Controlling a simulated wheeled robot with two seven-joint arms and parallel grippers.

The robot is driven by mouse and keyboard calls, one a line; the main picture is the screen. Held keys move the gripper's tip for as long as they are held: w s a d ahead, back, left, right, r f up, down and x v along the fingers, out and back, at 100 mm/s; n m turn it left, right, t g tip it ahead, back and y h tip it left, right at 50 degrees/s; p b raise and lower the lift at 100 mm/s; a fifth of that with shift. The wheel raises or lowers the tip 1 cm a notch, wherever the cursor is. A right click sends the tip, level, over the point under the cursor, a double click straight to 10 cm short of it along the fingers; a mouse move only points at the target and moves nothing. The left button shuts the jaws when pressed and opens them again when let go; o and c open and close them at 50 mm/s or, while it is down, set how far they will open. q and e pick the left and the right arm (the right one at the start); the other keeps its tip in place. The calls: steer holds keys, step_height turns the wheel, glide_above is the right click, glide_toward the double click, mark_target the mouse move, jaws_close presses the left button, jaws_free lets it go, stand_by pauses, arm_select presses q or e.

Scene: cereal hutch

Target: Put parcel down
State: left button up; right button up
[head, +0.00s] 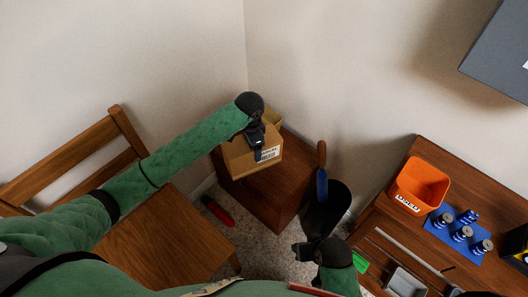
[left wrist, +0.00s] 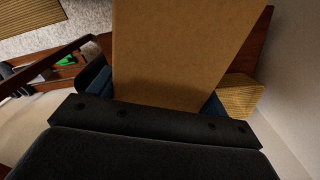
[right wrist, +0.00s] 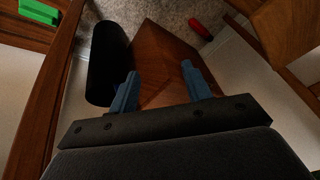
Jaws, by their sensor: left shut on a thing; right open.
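The parcel (head: 238,160) is a brown cardboard box with a white label, over the top of a small wooden cabinet (head: 275,195) in the corner. My left gripper (head: 257,150) is shut on it from above; in the left wrist view the parcel (left wrist: 180,50) fills the space between the fingers. I cannot tell whether its underside touches the cabinet top. My right gripper (right wrist: 158,72) is open and empty, low in front of the cabinet near a black bin (head: 325,212).
A yellowish box (head: 272,117) sits behind the parcel. A blue item with a brown handle (head: 321,157) stands in the bin. A wooden chair (head: 160,245) is left, a red object (head: 217,211) on the floor. The right-hand table holds an orange bin (head: 420,183) and several cans (head: 462,233).

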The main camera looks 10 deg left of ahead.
arm_select(q)
steer(key=w+d+m+b, duration=0.4)
steer(key=w+d+m, duration=0.2)
steer(key=d+m, duration=0.55)
step_height(320, 180, down, 10)
steer(key=a+m, duration=0.1)
steer(key=m, duration=0.1)
steer(key=shift+w+a, duration=0.2)
steer(key=shift+a, duration=0.1)
arm_select(e)
steer(key=w+a+f+t+y, duration=0.1)
steer(key=a+f, duration=0.3)
steer(key=f, duration=0.5)
steer(key=shift+f+t, duration=0.3)
steer(key=shift+f, duration=0.1)
arm_select(q)
steer(key=shift+f, duration=0.15)
arm_select(e)
steer(key=shift+a, duration=0.1)
arm_select(q)
steer(key=o, duration=1.4)
step_height(320, 180, up, 12)
steer(key=shift+r, duration=0.1)
arm_select(e)
step_height(320, 180, down, 2)
steer(key=shift+w+f, duration=0.1)
steer(key=shift+w, duration=0.05)
steer(key=shift+f, duration=0.1)
